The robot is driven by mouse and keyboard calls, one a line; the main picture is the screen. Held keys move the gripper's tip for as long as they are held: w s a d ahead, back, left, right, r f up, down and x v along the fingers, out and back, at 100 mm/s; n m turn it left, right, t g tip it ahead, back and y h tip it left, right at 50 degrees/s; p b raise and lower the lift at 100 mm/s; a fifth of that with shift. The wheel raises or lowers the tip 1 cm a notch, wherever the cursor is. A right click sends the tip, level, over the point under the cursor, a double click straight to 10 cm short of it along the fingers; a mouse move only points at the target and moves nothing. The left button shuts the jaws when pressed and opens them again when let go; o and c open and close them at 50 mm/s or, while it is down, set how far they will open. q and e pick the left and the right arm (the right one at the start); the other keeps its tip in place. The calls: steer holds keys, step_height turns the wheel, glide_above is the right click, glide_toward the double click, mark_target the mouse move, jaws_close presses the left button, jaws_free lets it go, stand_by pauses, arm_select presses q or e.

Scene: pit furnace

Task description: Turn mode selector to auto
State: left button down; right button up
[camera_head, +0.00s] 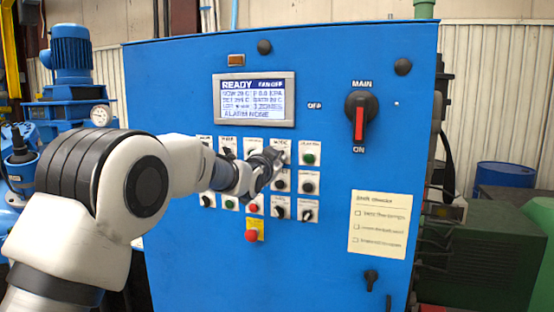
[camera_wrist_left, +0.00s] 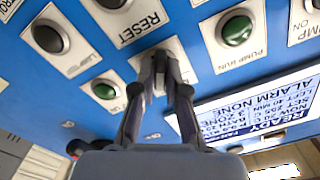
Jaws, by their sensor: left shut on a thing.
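The blue control cabinet (camera_head: 345,60) carries rows of buttons and selectors on white plates. The mode selector's plate (camera_head: 281,144), with "MODE" lettered at its top, is in the top row. My left gripper (camera_head: 273,157) is at this plate and hides its knob. In the left wrist view my left gripper's fingers (camera_wrist_left: 166,62) are close together, pointing at a pale plate (camera_wrist_left: 177,46). They are shut on the knob there, which is mostly hidden between them, so its setting cannot be read. My right gripper is not in view.
A green button (camera_head: 309,159) is just right of the mode plate. Above are the display screen (camera_head: 254,99), reading READY, and the red-handled main switch (camera_head: 359,122). A red button on a yellow plate (camera_head: 252,235) is below. Neighbouring controls sit close around the fingers.

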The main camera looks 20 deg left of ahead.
arm_select(q)
steer(key=c, duration=1.2)
jaws_free()
steer(key=shift+f, duration=0.15)
steer(key=shift+w, duration=0.1)
steer(key=s, duration=1.2)
steer(key=shift+a, duration=0.25)
steer(key=shift+w, duration=0.1)
